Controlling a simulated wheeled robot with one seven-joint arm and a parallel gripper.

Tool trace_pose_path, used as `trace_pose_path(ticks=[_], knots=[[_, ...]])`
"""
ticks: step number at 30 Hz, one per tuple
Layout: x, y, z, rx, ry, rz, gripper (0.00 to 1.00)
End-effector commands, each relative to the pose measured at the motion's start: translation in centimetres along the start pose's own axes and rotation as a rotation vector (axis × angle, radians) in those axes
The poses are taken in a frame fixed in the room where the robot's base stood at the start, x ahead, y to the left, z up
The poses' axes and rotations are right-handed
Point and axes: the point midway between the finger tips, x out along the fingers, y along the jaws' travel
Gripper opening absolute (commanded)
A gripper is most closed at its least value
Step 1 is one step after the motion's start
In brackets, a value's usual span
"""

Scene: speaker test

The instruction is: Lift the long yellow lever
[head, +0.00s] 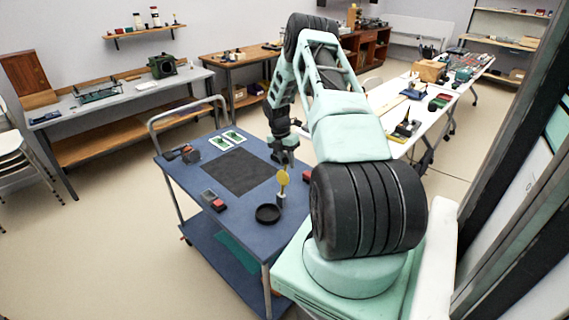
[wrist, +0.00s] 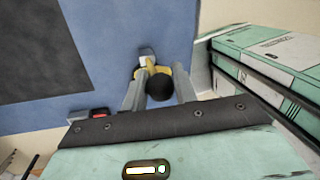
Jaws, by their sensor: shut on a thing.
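The yellow lever (head: 283,179) stands near the right edge of the blue cart top, above a small grey base (head: 281,200). My gripper (head: 284,166) comes down on it from above. In the wrist view my gripper (wrist: 160,78) has its two grey fingers on either side of a dark round knob (wrist: 160,88), with yellow parts of the lever (wrist: 142,73) showing beside and behind it. The jaws are shut on the lever. The grey base (wrist: 146,54) shows just beyond the fingertips. The exact contact of the fingers is partly hidden.
The blue cart top (head: 245,214) also holds a black round dish (head: 268,214), a red-and-black block (head: 218,205), a grey box (head: 208,195), a dark mat (head: 238,172) and two green-and-white cards (head: 225,139). A white table (head: 400,112) stands behind at right.

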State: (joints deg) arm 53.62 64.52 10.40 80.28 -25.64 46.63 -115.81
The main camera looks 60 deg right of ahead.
Motion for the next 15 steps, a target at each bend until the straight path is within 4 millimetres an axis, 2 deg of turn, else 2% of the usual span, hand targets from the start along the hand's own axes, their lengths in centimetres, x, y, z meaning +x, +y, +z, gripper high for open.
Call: trace_pose_path(ticks=[12, 13, 15], knots=[[0.23, -0.12, 0.22, 0.001, -0.002, -0.002, 0.0], [0.23, -0.13, 0.21, 0.001, -0.002, -0.002, 0.33], [0.23, -0.13, 0.19, 0.001, -0.001, -0.002, 0.49]])
